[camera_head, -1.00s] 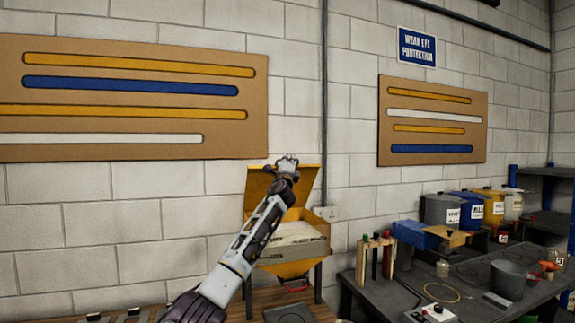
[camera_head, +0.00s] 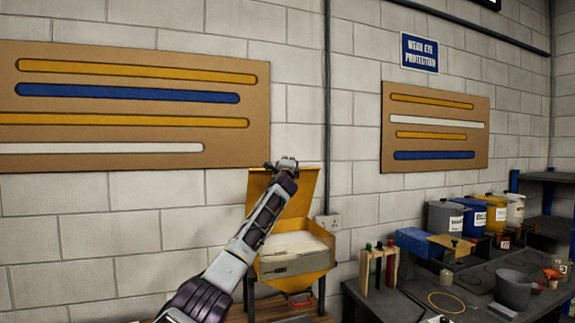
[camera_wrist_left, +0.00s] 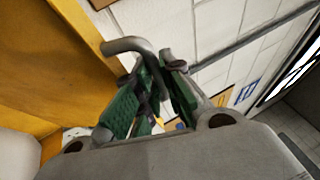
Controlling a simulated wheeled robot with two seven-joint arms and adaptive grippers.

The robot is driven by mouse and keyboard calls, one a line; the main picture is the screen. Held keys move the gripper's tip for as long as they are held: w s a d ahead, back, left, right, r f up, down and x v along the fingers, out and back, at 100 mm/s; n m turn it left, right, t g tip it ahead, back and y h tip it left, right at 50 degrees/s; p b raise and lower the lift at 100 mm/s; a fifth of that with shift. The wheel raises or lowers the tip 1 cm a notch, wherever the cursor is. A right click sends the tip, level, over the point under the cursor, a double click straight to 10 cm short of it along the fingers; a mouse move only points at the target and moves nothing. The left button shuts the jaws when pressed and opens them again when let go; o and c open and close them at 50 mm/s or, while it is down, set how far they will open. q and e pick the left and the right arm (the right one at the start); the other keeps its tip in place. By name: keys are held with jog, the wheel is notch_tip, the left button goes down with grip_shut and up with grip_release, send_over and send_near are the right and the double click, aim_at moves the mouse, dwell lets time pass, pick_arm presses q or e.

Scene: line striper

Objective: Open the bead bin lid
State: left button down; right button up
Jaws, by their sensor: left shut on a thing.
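The yellow bead bin (camera_head: 292,276) stands against the wall, with pale contents (camera_head: 292,245) showing inside it. Its yellow lid (camera_head: 302,190) is raised and stands nearly upright at the back of the bin, close to the wall. My left gripper (camera_head: 284,165) is at the lid's top edge, and my forearm crosses in front of the lid's left part. In the left wrist view the gripper's green pads (camera_wrist_left: 155,90) are shut on a grey curved handle (camera_wrist_left: 125,45) beside the yellow lid (camera_wrist_left: 45,65). My right gripper is not in view.
A dark bench (camera_head: 395,303) on the right holds a wooden rack (camera_head: 379,268), a blue block (camera_head: 412,240), a grey bucket (camera_head: 513,289) and several paint tins. A vertical pipe (camera_head: 327,120) and a socket (camera_head: 329,224) are on the wall right of the lid.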

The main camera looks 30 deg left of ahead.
pick_arm(q)
jog(key=shift+d+r, duration=0.15)
jog(key=shift+r, duration=0.4)
jog(key=c, duration=1.8)
grip_release()
jog(key=shift+s, duration=0.1)
jog(key=shift+s+d, duration=0.1)
jog(key=shift+d, duration=0.05)
jog(key=shift+f, duration=0.1)
jog(key=shift+s+f, duration=0.1)
jog(key=shift+s, duration=0.05)
